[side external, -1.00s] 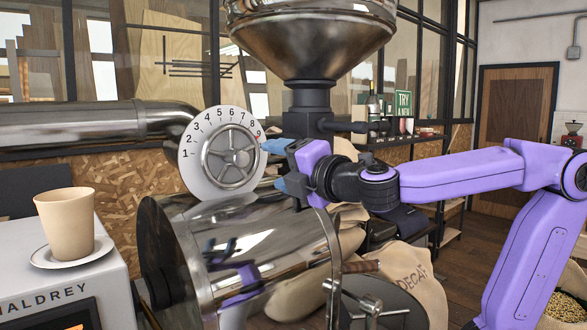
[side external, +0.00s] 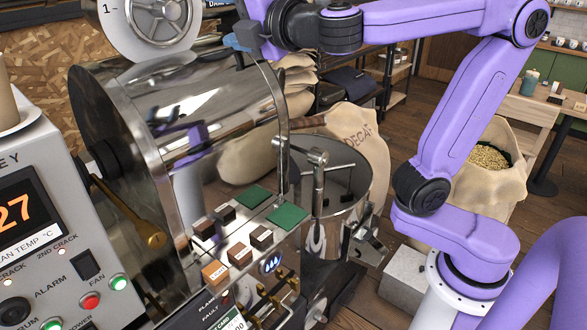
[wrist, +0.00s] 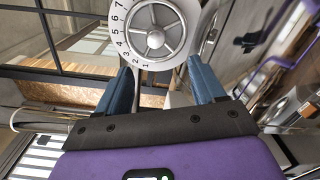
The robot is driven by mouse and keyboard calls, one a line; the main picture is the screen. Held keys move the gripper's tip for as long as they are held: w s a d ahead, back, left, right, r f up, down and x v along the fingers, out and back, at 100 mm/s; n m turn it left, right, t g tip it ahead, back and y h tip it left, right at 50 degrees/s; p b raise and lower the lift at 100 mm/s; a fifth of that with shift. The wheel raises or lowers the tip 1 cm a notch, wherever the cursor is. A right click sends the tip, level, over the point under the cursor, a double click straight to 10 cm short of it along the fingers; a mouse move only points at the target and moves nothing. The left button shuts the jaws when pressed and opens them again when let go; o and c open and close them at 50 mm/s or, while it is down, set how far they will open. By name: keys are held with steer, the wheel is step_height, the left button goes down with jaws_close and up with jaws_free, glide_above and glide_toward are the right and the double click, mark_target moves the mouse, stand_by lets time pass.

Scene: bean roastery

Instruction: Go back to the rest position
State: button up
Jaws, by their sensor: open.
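The wheel lies beyond the fingertips, and I see no contact.
A steel roaster drum (side external: 215,90) lies below my gripper. A round cooling tray (side external: 335,190) stands in front, with a DECAF sack (side external: 368,150) behind it. A control panel (side external: 45,240) is at left. An open sack of beans (side external: 490,180) stands right of my arm.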

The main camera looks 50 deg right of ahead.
steer(key=s+d+f+m+g, duration=0.25)
steer(key=s+f+g, duration=0.2)
steer(key=f, duration=0.55)
steer(key=s+d+f+m+g, duration=0.25)
steer(key=s+f+g, duration=0.2)
steer(key=f, duration=0.55)
steer(key=s+d+f+m+g, duration=0.2)
steer(key=s+f+g, duration=0.2)
steer(key=s, duration=0.5)
steer(key=s+d+f+m+g, duration=0.2)
steer(key=s+f+g, duration=0.2)
steer(key=s, duration=0.5)
step_height(320, 180, down, 2)
steer(key=shift+f+g, duration=0.25)
steer(key=shift+g, duration=0.05)
